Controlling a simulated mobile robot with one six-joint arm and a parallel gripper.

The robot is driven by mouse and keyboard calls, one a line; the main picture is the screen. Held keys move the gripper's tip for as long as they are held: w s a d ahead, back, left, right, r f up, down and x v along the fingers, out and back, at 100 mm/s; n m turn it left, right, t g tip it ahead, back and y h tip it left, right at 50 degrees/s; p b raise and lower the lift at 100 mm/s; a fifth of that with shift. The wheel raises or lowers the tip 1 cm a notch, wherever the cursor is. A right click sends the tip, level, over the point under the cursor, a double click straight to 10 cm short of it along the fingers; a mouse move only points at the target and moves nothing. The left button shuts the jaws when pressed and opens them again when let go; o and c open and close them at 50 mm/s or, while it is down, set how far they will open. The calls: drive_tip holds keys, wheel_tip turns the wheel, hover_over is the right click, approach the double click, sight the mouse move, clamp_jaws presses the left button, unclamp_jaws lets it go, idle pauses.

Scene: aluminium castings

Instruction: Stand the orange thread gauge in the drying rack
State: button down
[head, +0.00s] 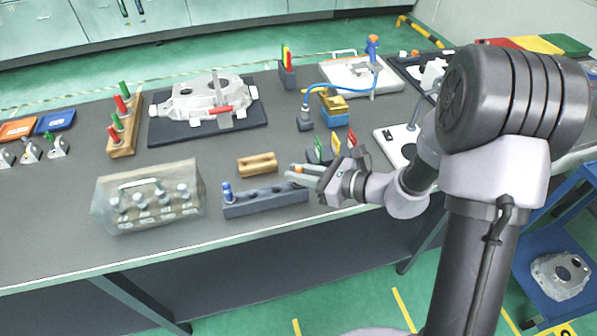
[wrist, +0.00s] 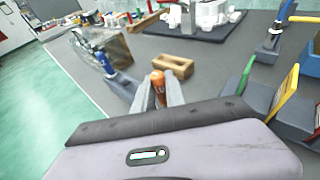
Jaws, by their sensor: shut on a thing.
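My gripper (head: 300,174) is shut on the orange thread gauge (wrist: 158,84), whose orange handle shows between the two fingers in the wrist view. In the head view the gauge is mostly hidden by the fingers. The drying rack (head: 262,202) is a long dark grey block with holes on top, near the front edge of the bench. A blue gauge (head: 227,192) stands in its left end. My gripper is near the rack's right end, seemingly above it; the exact height is hard to tell. The rack also shows in the wrist view (wrist: 123,86), left of the fingers.
A wooden block (head: 257,165) lies just behind the rack. A clear-covered box of several parts (head: 148,198) stands to the left. Upright green, red and yellow cards (head: 336,144) stand close behind my gripper. A casting on a dark mat (head: 210,100) is farther back.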

drive_tip(key=shift+f, duration=0.15)
drive_tip(key=c, duration=1.3)
unclamp_jaws()
drive_tip(key=shift+d, duration=0.1)
drive_tip(key=p+v, duration=0.5)
drive_tip(key=v, duration=1.2)
drive_tip(key=shift+s, duration=0.15)
